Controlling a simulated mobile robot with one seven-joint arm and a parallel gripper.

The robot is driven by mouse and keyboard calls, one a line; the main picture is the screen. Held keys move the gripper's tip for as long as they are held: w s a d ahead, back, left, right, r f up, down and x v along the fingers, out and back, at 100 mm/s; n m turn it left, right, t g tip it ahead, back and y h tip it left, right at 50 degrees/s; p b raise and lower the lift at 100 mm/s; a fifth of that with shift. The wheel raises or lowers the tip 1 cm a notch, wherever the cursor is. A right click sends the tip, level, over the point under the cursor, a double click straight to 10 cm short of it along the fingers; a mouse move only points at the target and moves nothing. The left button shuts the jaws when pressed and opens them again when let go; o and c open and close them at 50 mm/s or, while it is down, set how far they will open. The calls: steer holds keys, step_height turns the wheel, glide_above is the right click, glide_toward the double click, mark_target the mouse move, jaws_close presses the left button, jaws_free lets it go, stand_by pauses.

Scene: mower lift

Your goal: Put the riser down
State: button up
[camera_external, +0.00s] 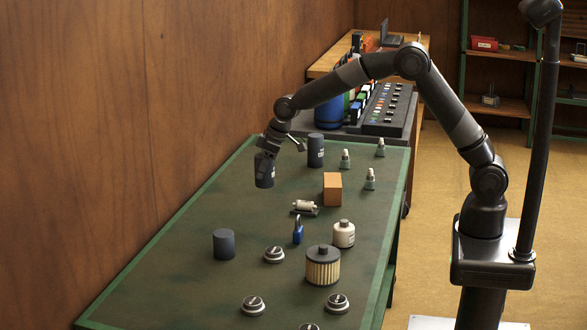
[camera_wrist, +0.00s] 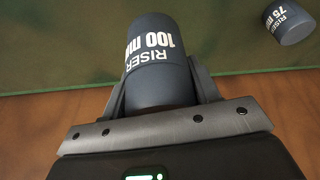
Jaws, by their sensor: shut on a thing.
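My gripper (camera_external: 266,158) is shut on a dark blue-grey riser (camera_external: 264,173), over the table's left side near the wooden wall. In the wrist view the held riser (camera_wrist: 158,58) reads "RISER 100 mm" and sits between both fingers (camera_wrist: 160,98). It looks clear of the table top, though the height of the gap is hard to judge. A second dark riser (camera_external: 316,150) stands upright to its right, and a third, shorter one (camera_external: 223,244) stands nearer the camera. A riser marked 75 mm (camera_wrist: 288,21) shows at the wrist view's upper right.
The green table (camera_external: 170,278) also bears an orange block (camera_external: 332,190), small bottles (camera_external: 370,179), a white jar (camera_external: 343,234), a ribbed filter (camera_external: 322,266) and several round metal pieces (camera_external: 274,255). Bare surface lies between the held riser and the shorter standing one.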

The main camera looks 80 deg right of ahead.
steer(key=shift+w+a+f, duration=0.7)
steer(key=shift+a+f, duration=1.1)
steer(key=shift+a, duration=0.05)
steer(key=shift+w+a+f, duration=0.65)
steer(key=shift+a+f, duration=1.15)
steer(key=shift+w+a+f, duration=0.7)
steer(key=shift+a+f, duration=1.1)
steer(key=shift+a, duration=0.05)
steer(key=shift+f, duration=0.2)
steer(key=o, duration=1.2)
